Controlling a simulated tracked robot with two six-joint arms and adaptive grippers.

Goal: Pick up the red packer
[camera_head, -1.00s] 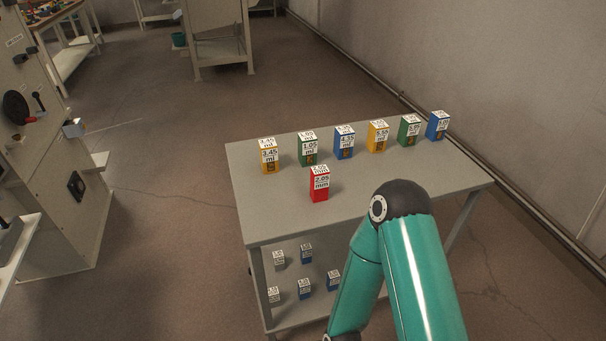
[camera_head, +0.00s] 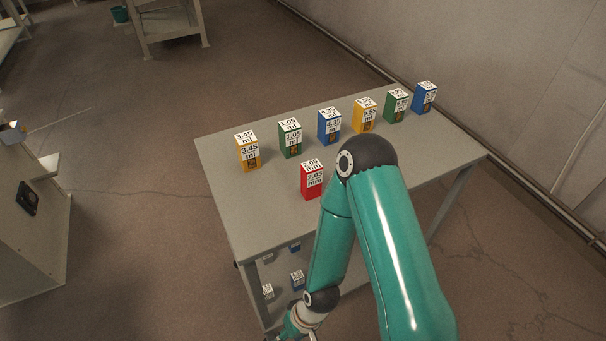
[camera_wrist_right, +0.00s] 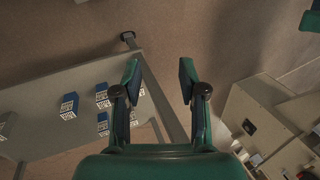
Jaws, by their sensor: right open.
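The red packer (camera_head: 312,181) is a small red box with a white label reading 2.05. It stands upright on the grey table top, in front of the row of other boxes, and my right arm's elbow is close beside it on the right. My right gripper (camera_wrist_right: 157,80) is open and empty in the wrist view, low beside the table's lower shelf. The red packer is not in the wrist view. In the head view the right wrist shows at the bottom edge, and its fingers are cut off. My left gripper is not in view.
The grey table (camera_head: 225,185) bears a row of yellow, green and blue boxes behind the red one. Its lower shelf (camera_wrist_right: 40,85) holds several blue and grey boxes. A machine cabinet (camera_head: 30,215) stands at the left, with open floor between.

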